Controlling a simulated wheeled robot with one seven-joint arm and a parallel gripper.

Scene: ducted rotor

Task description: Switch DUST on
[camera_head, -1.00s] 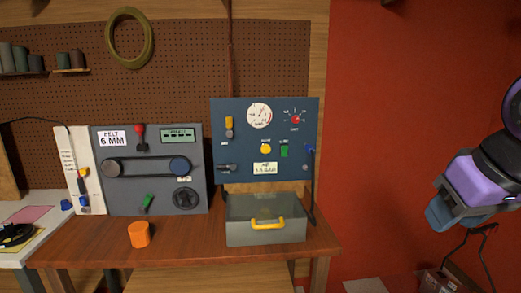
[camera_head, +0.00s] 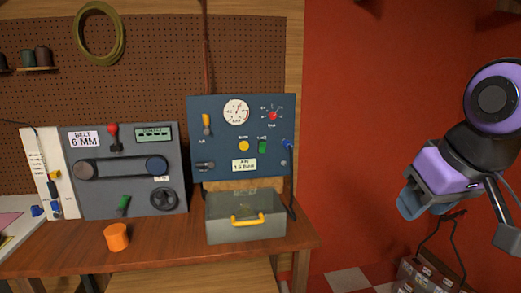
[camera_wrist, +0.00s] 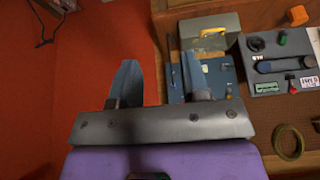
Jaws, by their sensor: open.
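A dark blue panel (camera_head: 225,165) stands upright at the back of the wooden bench. It carries a green switch (camera_head: 262,147), a yellow round button (camera_head: 244,146), a yellow-handled lever (camera_head: 206,121), a gauge (camera_head: 236,111) and a red knob (camera_head: 273,115). The small captions are too blurred to tell which control is marked DUST. My gripper (camera_head: 414,204) is open and empty, well to the right of the panel, in front of the red wall. In the wrist view its two fingers (camera_wrist: 158,78) are apart, and the right finger partly covers the blue panel (camera_wrist: 222,75).
A grey box (camera_head: 222,226) with a yellow handle stands on the bench below the panel. A grey belt panel (camera_head: 108,193) is to the left, with an orange cylinder (camera_head: 117,237) in front. A crate-like object (camera_head: 425,275) is on the floor at right.

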